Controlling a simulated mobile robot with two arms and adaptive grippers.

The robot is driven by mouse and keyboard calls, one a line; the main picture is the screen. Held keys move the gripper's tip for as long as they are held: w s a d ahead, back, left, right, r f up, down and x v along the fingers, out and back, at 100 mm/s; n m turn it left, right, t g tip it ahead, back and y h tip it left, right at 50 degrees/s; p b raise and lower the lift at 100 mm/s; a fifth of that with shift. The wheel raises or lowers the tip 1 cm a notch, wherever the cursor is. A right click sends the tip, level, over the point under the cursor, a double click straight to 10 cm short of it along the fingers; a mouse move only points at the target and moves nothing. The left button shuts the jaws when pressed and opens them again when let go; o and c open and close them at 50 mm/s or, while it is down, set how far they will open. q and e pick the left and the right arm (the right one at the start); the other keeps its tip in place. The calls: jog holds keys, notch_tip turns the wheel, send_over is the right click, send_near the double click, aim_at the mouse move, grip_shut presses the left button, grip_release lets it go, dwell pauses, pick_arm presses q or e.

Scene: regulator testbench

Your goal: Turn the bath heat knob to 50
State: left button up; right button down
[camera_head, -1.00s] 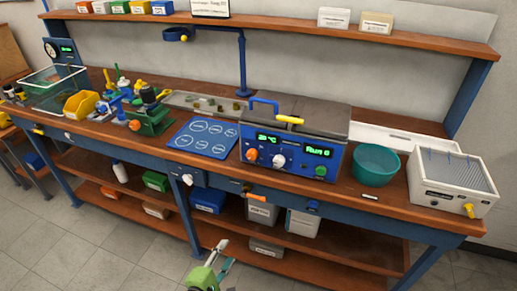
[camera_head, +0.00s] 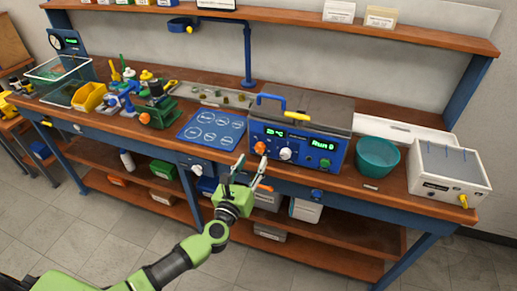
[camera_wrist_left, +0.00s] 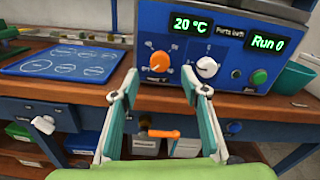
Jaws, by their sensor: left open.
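The bath (camera_head: 300,110) is a grey-lidded unit with a blue front panel on the bench. Its orange knob (camera_head: 261,148), ringed by small scale marks, sits under a green display reading 20 °C (camera_wrist_left: 190,24). The orange knob also shows in the left wrist view (camera_wrist_left: 159,81); its exact setting is too small to read. A white knob (camera_wrist_left: 207,67) is just right of it. My left gripper (camera_head: 254,166) is open and empty, in front of and a little below the panel. In the wrist view its fingertips (camera_wrist_left: 159,84) lie either side of the orange knob, apart from it. My right gripper is out of view.
An orange lever (camera_wrist_left: 163,134) sticks out from the bench front below. A blue mat (camera_head: 212,131) lies left, a teal bowl (camera_head: 377,157) right.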

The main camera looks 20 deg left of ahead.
aim_at(259, 150)
pick_arm(q)
jog(key=w, duration=0.6)
jog(key=shift+w+d, duration=0.1)
jog(key=shift+w, duration=0.1)
jog(key=c, duration=1.1)
